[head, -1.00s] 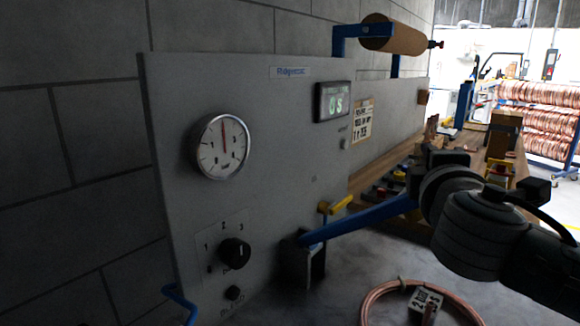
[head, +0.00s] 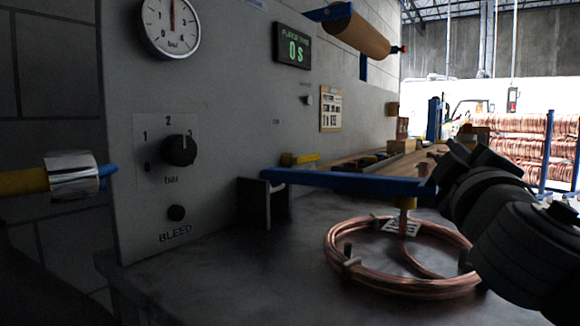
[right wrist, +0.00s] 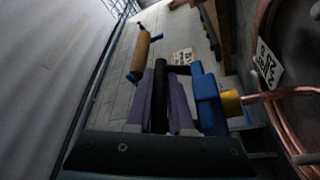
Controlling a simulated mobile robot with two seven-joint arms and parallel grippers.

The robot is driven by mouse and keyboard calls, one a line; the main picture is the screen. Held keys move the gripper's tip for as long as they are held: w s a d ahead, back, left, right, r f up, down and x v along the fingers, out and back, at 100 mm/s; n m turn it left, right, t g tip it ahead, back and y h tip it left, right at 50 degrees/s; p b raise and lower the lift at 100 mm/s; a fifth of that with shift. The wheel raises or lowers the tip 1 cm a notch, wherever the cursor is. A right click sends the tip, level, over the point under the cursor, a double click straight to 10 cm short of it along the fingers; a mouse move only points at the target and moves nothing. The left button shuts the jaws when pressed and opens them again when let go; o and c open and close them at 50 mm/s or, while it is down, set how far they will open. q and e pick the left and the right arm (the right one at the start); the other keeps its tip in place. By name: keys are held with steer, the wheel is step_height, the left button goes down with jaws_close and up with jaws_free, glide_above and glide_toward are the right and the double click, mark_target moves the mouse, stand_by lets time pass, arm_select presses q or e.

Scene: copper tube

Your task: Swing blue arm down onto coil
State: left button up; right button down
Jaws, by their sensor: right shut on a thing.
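The blue arm (head: 345,181) runs from a dark bracket (head: 268,202) beside the grey panel and lies nearly level in the head view. A brass fitting (head: 405,202) hangs under its free end, over the copper coil (head: 345,265) on the grey bench. An upright copper tube end stands directly below the fitting; I cannot tell whether they touch. My right gripper (head: 436,178) is shut at the free end. In the right wrist view its purple fingers close on a dark handle (right wrist: 160,90) beside the blue arm (right wrist: 207,100). My left gripper is out of view.
The panel carries a gauge (head: 171,25), a knob (head: 179,150) and a display reading 0 s (head: 293,46). A yellow hose with a chrome coupling (head: 73,176) meets a blue stub at left. A paper tag (head: 402,226) lies at the coil. Bench front is clear.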

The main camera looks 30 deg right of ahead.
steer(key=shift+s+d+f+m+b, duration=0.15)
steer(key=shift+f+m+b, duration=0.15)
steer(key=shift+f+b, duration=0.5)
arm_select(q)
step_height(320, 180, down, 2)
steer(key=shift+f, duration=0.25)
arm_select(e)
steer(key=shift+f, duration=0.1)
steer(key=shift+f, duration=0.1)
steer(key=c, duration=1.1)
jaws_free()
steer(key=b+v, duration=0.2)
steer(key=v, duration=0.7)
steer(key=shift+f, duration=0.1)
steer(key=shift+s+a, duration=0.25)
steer(key=shift+a, duration=0.15)
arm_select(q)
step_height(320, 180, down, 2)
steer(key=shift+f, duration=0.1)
